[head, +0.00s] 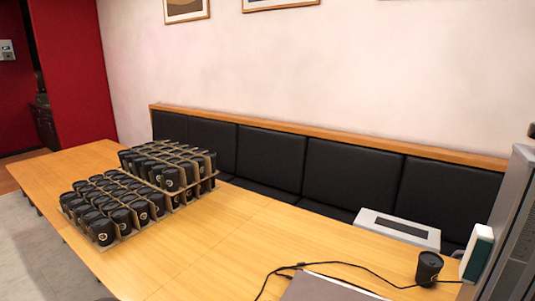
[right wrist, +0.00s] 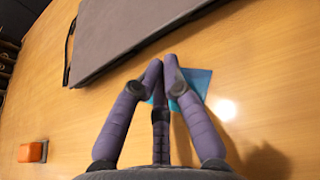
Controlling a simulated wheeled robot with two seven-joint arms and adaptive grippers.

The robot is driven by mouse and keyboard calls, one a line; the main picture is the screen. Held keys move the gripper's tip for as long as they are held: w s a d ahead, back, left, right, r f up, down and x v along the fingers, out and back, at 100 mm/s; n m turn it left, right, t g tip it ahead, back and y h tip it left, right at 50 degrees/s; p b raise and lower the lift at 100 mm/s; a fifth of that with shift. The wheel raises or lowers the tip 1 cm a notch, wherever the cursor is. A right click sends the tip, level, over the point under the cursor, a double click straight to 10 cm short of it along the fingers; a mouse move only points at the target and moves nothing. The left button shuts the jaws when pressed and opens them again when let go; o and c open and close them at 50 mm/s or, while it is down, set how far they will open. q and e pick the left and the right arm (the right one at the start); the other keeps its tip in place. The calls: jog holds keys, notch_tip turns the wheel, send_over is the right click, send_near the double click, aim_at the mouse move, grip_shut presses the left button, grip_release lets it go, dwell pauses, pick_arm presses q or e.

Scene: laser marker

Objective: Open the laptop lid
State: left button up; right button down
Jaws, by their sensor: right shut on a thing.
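The laptop (head: 325,288) shows in the head view as a flat grey panel at the bottom edge, partly cut off. In the right wrist view the grey laptop (right wrist: 140,30) lies flat on the table across the top, and its lid looks shut. My right gripper (right wrist: 164,62) has its fingers together just below the laptop's near edge. A thin blue flat piece (right wrist: 197,82) shows at and behind the fingers, partly hidden by them. The fingers appear shut on it. No contact with the laptop is clear. My left gripper is in neither view.
Racks of black cups (head: 105,212) stand on the left of the wooden table (head: 205,262). A black cup (head: 428,267), a white and grey box (head: 398,229) and a grey machine (head: 518,225) are at the right. A black cable (head: 345,263) runs behind the laptop. An orange block (right wrist: 32,151) lies lower left.

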jog(key=shift+f, duration=0.1)
jog(key=shift+w+d+f+b, duration=0.25)
jog(key=shift+w+f+b, duration=0.3)
jog(key=shift+b, duration=0.2)
jog(key=shift+w+d+f+b, duration=0.25)
jog(key=shift+w+f+b, duration=0.2)
jog(key=shift+w+b, duration=0.2)
jog(key=shift+w+d+f, duration=0.15)
jog(key=shift+w+d, duration=0.4)
jog(key=shift+w, duration=0.3)
dwell(0.3)
jog(key=shift+w+d+r, duration=0.25)
jog(key=shift+w+r, duration=0.1)
jog(key=shift+w, duration=0.15)
dwell(0.6)
jog(key=shift+w+d, duration=0.1)
jog(key=shift+w+d+f, duration=0.15)
jog(key=shift+w+f, duration=0.05)
jog(key=shift+w, duration=0.1)
